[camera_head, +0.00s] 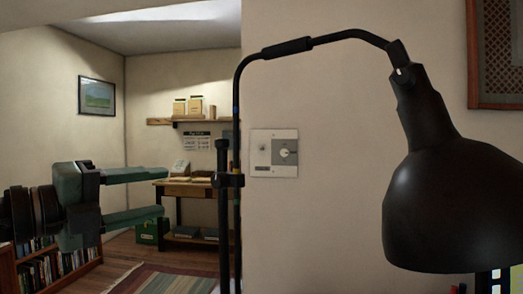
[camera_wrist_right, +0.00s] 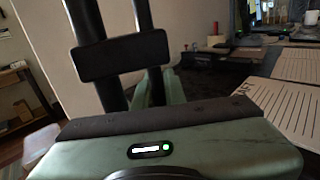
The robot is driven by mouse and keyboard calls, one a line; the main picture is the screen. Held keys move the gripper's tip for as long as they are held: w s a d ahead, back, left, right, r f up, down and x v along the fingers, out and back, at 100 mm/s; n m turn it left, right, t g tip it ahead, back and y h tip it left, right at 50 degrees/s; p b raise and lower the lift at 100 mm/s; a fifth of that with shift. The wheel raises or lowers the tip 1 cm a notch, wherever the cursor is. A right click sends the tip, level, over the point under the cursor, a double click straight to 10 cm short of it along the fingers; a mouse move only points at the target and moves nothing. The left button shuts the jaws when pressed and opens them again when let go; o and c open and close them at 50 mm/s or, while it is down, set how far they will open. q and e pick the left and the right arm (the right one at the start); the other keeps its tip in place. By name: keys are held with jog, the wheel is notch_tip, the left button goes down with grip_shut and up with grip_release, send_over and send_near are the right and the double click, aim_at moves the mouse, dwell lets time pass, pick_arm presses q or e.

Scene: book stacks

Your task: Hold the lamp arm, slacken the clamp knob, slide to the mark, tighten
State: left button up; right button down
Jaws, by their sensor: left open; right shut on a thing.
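The black desk lamp has a big shade (camera_head: 450,205) at the right and a thin bent arm (camera_head: 237,125) that runs down through a clamp (camera_head: 231,181) beside a thicker post (camera_head: 224,250). A small blue mark shows on the arm above the clamp. The clamp knob (camera_head: 215,180) seems to be the dark piece on the clamp's left side. My left gripper (camera_head: 164,193) is open and empty, left of the clamp and apart from it. My right gripper (camera_wrist_right: 158,92) is shut on the lamp arm (camera_wrist_right: 146,18), partly hidden behind the dark clamp block (camera_wrist_right: 122,56).
A wall plate with a dial (camera_head: 275,153) is behind the lamp. In the wrist view, lined paper (camera_wrist_right: 290,108) lies on the desk at right.

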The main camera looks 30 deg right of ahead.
aim_at(215, 183)
notch_tip(215, 183, down, 10)
jog(key=shift+f, duration=0.2)
dwell(2.1)
jog(key=shift+w, duration=0.1)
jog(key=shift+r, duration=0.1)
dwell(1.0)
pick_arm(q)
jog(key=w+d+t, duration=0.1)
jog(key=d, duration=0.2)
jog(key=w+d+n+t, duration=0.1)
jog(key=w+d, duration=0.1)
jog(key=d, duration=0.2)
jog(key=w+d+n+t+y, duration=0.1)
jog(key=d, duration=0.3)
jog(key=shift+w+d, duration=0.15)
jog(key=shift+w, duration=0.05)
dwell(0.3)
grip_shut()
